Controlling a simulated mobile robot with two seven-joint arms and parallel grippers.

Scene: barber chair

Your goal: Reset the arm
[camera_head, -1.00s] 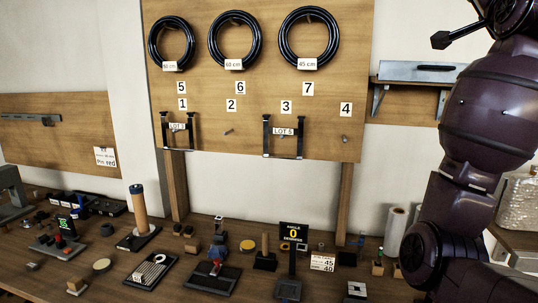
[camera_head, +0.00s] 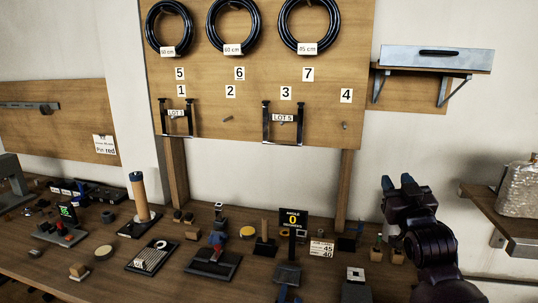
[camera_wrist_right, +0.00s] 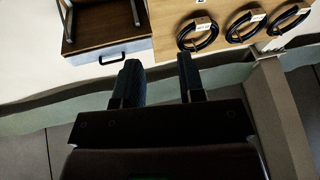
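My right gripper (camera_head: 398,184) is raised at the right of the head view, in front of the wall and above the right end of the bench. Its two blue-tipped fingers point up and are apart. In the right wrist view the gripper (camera_wrist_right: 159,62) shows a clear gap between its fingers, with nothing held. My right arm comes up from the lower right edge. I cannot make out my left gripper in either view.
The wooden bench (camera_head: 120,274) carries several small tools and fixtures. Behind it stands a pegboard (camera_head: 325,70) with black hoses and numbered labels. A wall shelf (camera_head: 412,99) holds a grey case (camera_head: 437,58). A lower shelf (camera_head: 500,215) at the right bears a clear jar (camera_head: 518,188).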

